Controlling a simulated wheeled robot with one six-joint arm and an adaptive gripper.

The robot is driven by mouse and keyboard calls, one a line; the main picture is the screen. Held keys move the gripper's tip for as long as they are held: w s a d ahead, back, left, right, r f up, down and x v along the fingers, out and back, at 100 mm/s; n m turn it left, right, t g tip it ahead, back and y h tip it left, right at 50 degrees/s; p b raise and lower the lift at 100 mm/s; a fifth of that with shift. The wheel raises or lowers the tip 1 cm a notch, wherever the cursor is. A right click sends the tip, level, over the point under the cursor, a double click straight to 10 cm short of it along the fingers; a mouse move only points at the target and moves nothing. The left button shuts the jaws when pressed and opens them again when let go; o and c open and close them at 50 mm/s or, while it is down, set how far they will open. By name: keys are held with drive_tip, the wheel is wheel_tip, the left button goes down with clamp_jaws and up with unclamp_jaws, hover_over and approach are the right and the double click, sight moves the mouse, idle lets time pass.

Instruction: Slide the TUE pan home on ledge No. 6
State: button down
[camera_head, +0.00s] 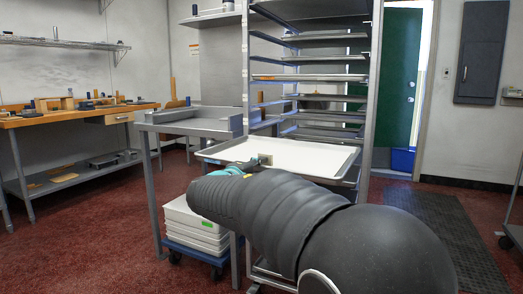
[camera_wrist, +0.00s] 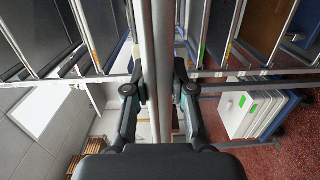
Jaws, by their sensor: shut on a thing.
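A wide, shallow pan (camera_head: 305,154) with a pale inside and metal rim sits level in the rack (camera_head: 369,90), its near part sticking out of the front. My gripper (camera_head: 240,168) is at the pan's near left edge, partly hidden behind my arm. In the wrist view, my gripper (camera_wrist: 158,90) is shut on the pan's rim (camera_wrist: 155,40), which runs between the two fingers. Ledge numbers are not readable, and the pan's far end is hidden inside the rack.
Other trays (camera_head: 310,78) fill several ledges above. A metal stand (camera_head: 190,122) is close on the left, with white tubs (camera_head: 195,222) on a blue dolly below. A wooden bench (camera_head: 75,115) is at far left. A dark mat (camera_head: 440,225) lies right of the rack.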

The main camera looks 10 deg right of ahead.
drive_tip(key=shift+n+t+y, duration=0.3)
drive_tip(key=shift+y, duration=0.1)
drive_tip(key=r, duration=0.3)
drive_tip(key=s+r, duration=0.1)
drive_tip(key=r, duration=0.2)
drive_tip(key=shift+s+d+r, duration=0.15)
drive_tip(key=shift+s+r, duration=0.05)
drive_tip(key=shift+r, duration=0.05)
drive_tip(key=shift+s+f+b, duration=0.1)
drive_tip(key=shift+s+b, duration=0.05)
drive_tip(key=shift+b, duration=0.55)
drive_tip(key=shift+x, duration=1.8)
drive_tip(key=shift+b, duration=0.45)
drive_tip(key=shift+x, duration=2.6)
drive_tip(key=shift+p+x, duration=0.5)
drive_tip(key=shift+x, duration=1.9)
drive_tip(key=shift+d+r, duration=0.1)
drive_tip(key=shift+r, duration=0.2)
